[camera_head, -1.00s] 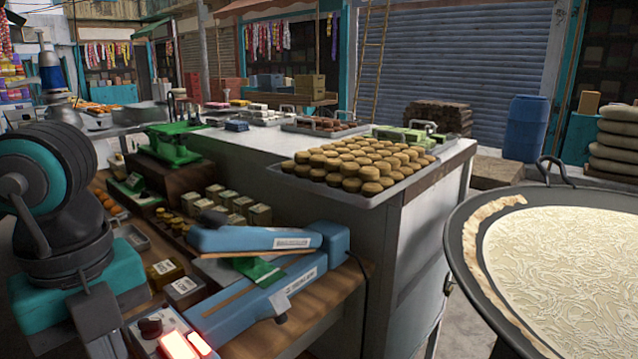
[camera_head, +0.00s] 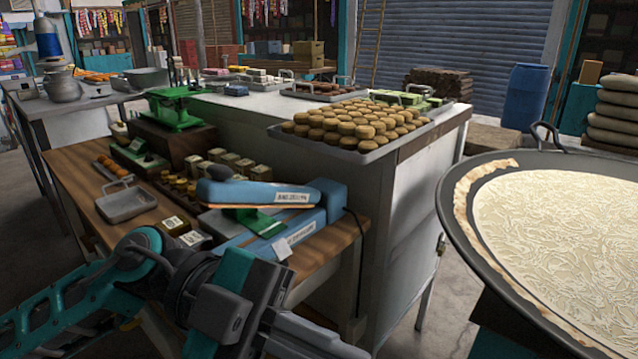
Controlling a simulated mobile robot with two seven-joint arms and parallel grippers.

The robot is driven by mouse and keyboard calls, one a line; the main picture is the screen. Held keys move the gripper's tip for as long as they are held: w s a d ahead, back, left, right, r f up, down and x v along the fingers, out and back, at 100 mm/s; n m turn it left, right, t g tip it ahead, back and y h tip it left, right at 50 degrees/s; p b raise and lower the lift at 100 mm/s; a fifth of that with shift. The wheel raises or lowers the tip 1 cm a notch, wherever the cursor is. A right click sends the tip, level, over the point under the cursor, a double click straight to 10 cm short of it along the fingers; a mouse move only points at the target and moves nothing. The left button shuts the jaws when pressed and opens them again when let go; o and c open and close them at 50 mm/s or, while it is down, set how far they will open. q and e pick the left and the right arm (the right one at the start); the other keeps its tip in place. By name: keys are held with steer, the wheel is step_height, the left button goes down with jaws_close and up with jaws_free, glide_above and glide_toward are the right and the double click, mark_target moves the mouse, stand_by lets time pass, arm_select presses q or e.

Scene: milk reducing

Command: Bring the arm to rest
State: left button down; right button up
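My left arm, teal and black, reaches in from the lower left corner. Its gripper (camera_head: 318,338) is low at the bottom edge, in front of the wooden bench and left of the wide pan. Its grey fingers are partly cut off by the frame, so I cannot tell whether they are open or shut. No object shows in it. My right arm and gripper are not in view. The wide dark pan (camera_head: 447,222) at the right holds pale, wrinkled milk (camera_head: 560,235), with a tan crust along its left rim.
A blue sealer (camera_head: 265,194) stands on the wooden bench (camera_head: 85,165), with a metal tray (camera_head: 128,204) and a green scale (camera_head: 178,108) nearby. A tray of round brown sweets (camera_head: 345,132) sits on the white counter (camera_head: 232,140). A blue barrel (camera_head: 525,98) stands behind the pan.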

arm_select(q)
steer(key=w+a+n+t+h, duration=0.1)
steer(key=w+n+t+h, duration=0.85)
steer(key=t, duration=0.45)
steer(key=w+a+f+n+t+y, duration=0.3)
steer(key=a+f+n+t+y, duration=0.1)
steer(key=f+n+t+y, duration=0.25)
steer(key=w+a+f+n+t+y, duration=0.35)
steer(key=f+n+t+y, duration=0.2)
steer(key=n, duration=0.25)
steer(key=s+a+f+n+g+y, duration=0.2)
steer(key=s+a+f+y, duration=0.1)
steer(key=f, duration=0.6)
steer(key=s+a+f+n+g+y, duration=0.1)
steer(key=s+a+f+g+y, duration=0.2)
steer(key=f, duration=0.5)
steer(key=s+a+f+n+g+y, duration=0.2)
steer(key=s+a+f+y, duration=0.2)
steer(key=f, duration=0.5)
steer(key=shift+s+f+n+g+y, duration=0.35)
steer(key=shift+s+y, duration=0.2)
steer(key=shift+s, duration=0.65)
